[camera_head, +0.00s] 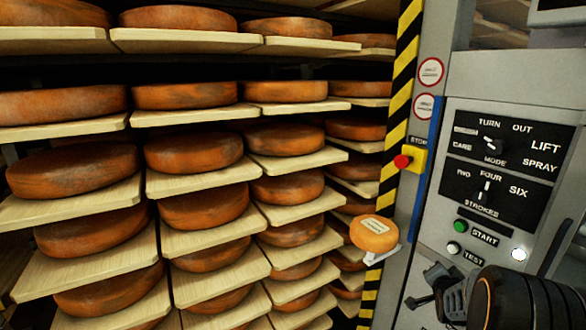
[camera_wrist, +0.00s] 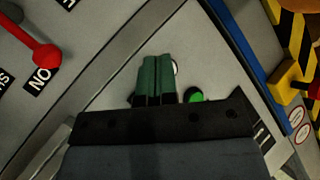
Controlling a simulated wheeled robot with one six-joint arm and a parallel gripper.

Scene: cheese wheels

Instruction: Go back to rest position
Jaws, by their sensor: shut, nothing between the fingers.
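My gripper (camera_wrist: 157,62) shows in the wrist view with its two green fingers pressed together and nothing between them. It is in front of the grey control panel, close to the green button (camera_wrist: 195,95), and I cannot tell whether it touches the panel. In the head view my gripper (camera_head: 414,302) is small and dark at the lower right, in front of the panel's lower left part, partly hidden by my arm.
The grey control panel (camera_head: 470,185) fills the right side, with a green start button (camera_head: 460,226) and a red stop button (camera_head: 402,161). A red lever (camera_wrist: 45,55) shows in the wrist view. Shelves of cheese wheels (camera_head: 195,152) fill the left. A small labelled cheese (camera_head: 374,236) sits on a bracket.

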